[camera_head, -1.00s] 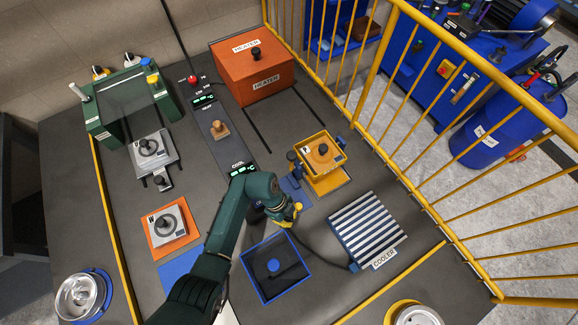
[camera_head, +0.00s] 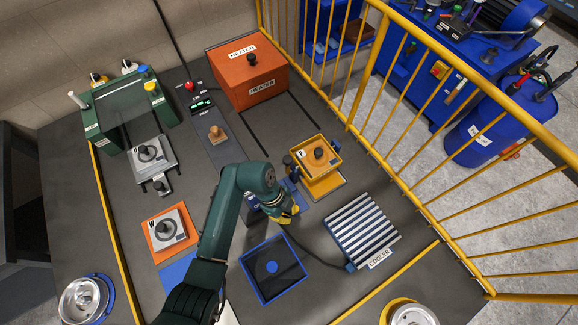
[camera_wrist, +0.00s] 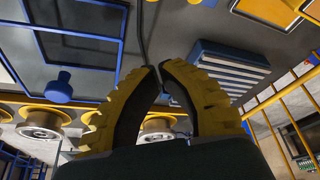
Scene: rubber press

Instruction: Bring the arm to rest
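My gripper (camera_head: 288,215) hangs over the middle of the dark table, at the end of my bent green arm. In the head view it is between the blue square tray (camera_head: 258,290) and the yellow press box (camera_head: 320,158). In the wrist view the two yellow ribbed fingers (camera_wrist: 158,67) lean together and nearly meet at their tips. A teardrop-shaped gap shows between them lower down, with nothing held in it. The fingertips look clear of the objects around them.
The striped cooler (camera_head: 362,232) is right of my gripper, with a dark cable by it. The orange heater (camera_head: 248,75) stands at the back. A wooden-knobbed piece (camera_head: 216,134) sits left of centre. A yellow railing (camera_head: 440,215) bounds the right side.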

